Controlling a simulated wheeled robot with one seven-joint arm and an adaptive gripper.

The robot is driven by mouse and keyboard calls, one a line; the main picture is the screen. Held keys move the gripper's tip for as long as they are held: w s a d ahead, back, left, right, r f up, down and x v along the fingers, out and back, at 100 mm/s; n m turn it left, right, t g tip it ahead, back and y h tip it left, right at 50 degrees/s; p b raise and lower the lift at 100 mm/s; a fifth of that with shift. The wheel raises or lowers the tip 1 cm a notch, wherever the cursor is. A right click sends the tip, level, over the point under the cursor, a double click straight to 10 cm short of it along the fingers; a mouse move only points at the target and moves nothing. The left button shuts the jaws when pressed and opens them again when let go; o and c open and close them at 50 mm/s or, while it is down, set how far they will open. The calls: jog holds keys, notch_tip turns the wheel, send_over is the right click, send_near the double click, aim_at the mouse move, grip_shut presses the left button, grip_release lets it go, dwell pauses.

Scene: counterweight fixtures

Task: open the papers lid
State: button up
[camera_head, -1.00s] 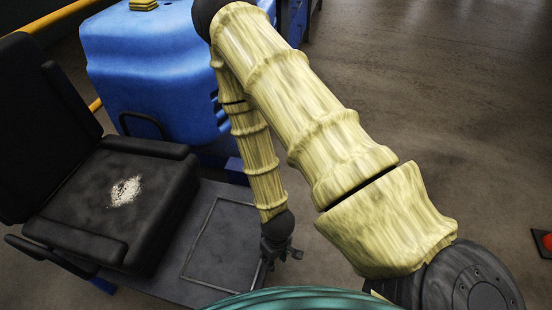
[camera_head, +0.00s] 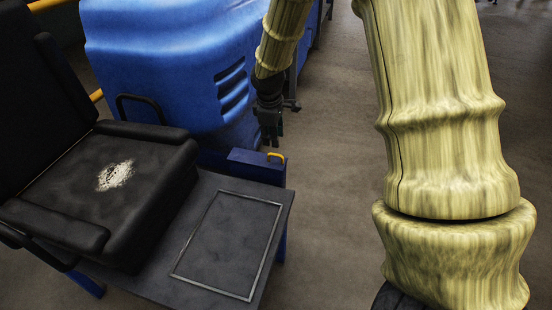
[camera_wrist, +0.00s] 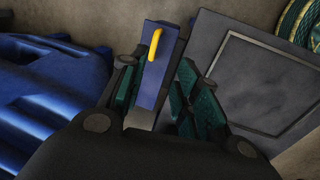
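A narrow blue box top with a small yellow handle (camera_head: 276,155) sits at the far edge of the dark platform in the head view, and is likely the papers lid (camera_head: 250,165). It lies flat and looks closed. In the wrist view the blue lid (camera_wrist: 150,90) and its yellow handle (camera_wrist: 155,45) appear between the spread green finger pads. My gripper (camera_head: 270,135) points down above the box in the head view, close to the handle. My gripper in the wrist view (camera_wrist: 160,92) is open and holds nothing; contact with the handle does not show.
A black seat (camera_head: 115,180) with a worn white patch stands left on the dark platform (camera_head: 275,205). A rectangular outline marks the platform's bare top. A large blue housing (camera_head: 170,60) rises behind the box. Grey floor (camera_head: 330,150) is clear to the right.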

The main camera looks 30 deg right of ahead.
aim_at(276, 155)
jog(key=f, duration=0.3)
jog(key=w+d+f+b, duration=0.1)
jog(key=f, duration=0.2)
jog(key=d+f+b, duration=0.1)
jog(key=f, duration=0.2)
jog(key=shift+w+d+f, duration=0.25)
jog(key=shift+w+f, duration=0.05)
jog(key=shift+w, duration=0.05)
grip_shut()
